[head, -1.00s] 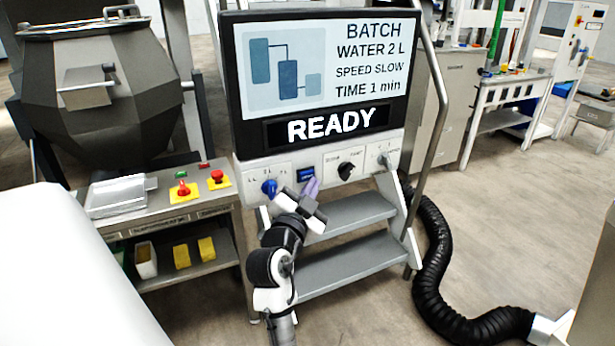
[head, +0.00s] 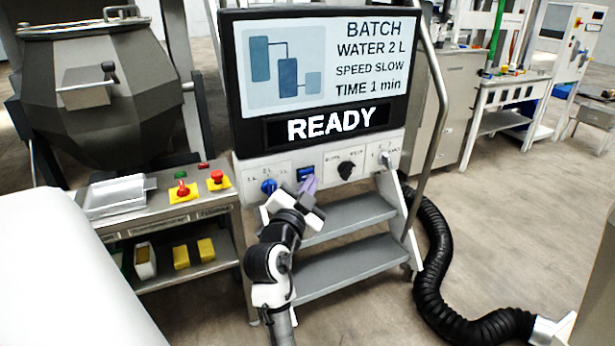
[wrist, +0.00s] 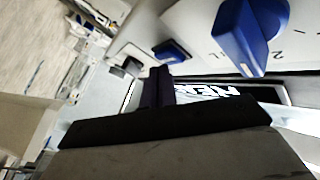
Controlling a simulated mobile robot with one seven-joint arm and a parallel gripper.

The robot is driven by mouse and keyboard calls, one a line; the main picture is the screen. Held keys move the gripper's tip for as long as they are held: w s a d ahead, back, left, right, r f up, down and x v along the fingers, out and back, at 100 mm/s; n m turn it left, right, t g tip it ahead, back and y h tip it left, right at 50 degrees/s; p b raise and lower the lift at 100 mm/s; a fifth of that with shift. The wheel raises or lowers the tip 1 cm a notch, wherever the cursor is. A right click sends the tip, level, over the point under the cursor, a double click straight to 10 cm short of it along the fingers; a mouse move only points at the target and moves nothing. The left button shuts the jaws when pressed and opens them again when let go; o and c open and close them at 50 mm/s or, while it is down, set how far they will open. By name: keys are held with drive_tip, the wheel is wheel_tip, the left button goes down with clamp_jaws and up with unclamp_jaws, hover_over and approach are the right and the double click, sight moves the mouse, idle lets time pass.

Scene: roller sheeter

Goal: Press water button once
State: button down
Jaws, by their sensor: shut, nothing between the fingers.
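The water button, a blue rectangular button (head: 306,173), sits on the white control strip below the screen, between a blue knob (head: 268,186) and a black knob (head: 346,169). In the wrist view the blue button (wrist: 171,51) shows just past my fingertips, with the blue knob (wrist: 246,38) to its right. My gripper (head: 309,183) is shut and empty, its purple fingers just below and in front of the button. In the wrist view the fingertips (wrist: 158,76) nearly meet the button's edge; I cannot tell whether they touch it. The screen (head: 335,75) reads READY and WATER 2 L.
Grey steps (head: 345,250) stand under the panel. A metal side table (head: 150,215) with red buttons is at left, below a large steel drum (head: 95,95). A black hose (head: 435,260) lies on the floor at right. A metal rail (head: 435,110) flanks the screen.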

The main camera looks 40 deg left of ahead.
drive_tip(key=shift+w+a+b, duration=0.15)
drive_tip(key=shift+a+b, duration=0.2)
drive_tip(key=shift+a, duration=0.1)
idle(0.5)
drive_tip(key=shift+d, duration=0.1)
drive_tip(key=shift+s+d, duration=0.35)
drive_tip(key=shift+d, duration=0.35)
drive_tip(key=d, duration=0.1)
drive_tip(key=s+d, duration=0.1)
drive_tip(key=d, duration=0.1)
drive_tip(key=s+d, duration=0.1)
drive_tip(key=shift+d+b, duration=0.35)
drive_tip(key=shift+b, duration=0.05)
idle(0.8)
